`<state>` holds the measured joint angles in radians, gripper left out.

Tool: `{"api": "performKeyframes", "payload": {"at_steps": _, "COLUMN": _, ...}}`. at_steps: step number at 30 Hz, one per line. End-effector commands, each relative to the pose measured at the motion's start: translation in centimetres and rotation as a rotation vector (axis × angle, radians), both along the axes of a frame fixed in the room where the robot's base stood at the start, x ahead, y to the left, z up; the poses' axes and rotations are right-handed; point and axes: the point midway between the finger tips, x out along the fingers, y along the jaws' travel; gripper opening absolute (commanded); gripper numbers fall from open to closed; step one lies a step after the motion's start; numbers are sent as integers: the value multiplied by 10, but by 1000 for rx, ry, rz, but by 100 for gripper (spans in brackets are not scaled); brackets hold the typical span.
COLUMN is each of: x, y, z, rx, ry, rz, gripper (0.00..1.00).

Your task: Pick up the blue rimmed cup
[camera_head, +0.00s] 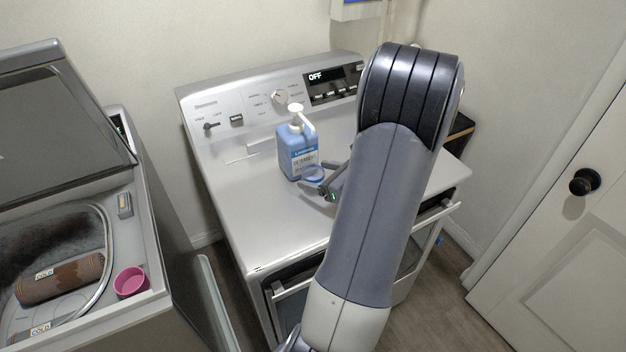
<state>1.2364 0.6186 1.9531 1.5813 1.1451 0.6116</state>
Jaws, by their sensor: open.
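The blue rimmed cup (313,174) sits on the dryer top, just in front of a blue pump bottle (298,150). I cannot tell whether a finger touches the cup. My own arm covers much of the gripper and the dryer behind it.
The pump bottle stands close behind the cup. The dryer's control panel (270,98) rises at the back. An open washer (135,215) at left holds brown rolled items (60,278), with a pink cup (131,282) on its edge. The dryer top (245,215) is clear at front left.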

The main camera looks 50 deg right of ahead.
Motion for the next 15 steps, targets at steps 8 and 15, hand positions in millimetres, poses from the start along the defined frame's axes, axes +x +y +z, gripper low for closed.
{"api": "performKeyframes", "payload": {"at_steps": 8, "x": 5, "y": 0, "z": -3, "rx": 1, "ry": 1, "rz": -1, "gripper": 74}}
{"api": "performKeyframes", "payload": {"at_steps": 15, "x": 5, "y": 0, "z": -2, "rx": 0, "ry": 0, "rz": -1, "gripper": 58}}
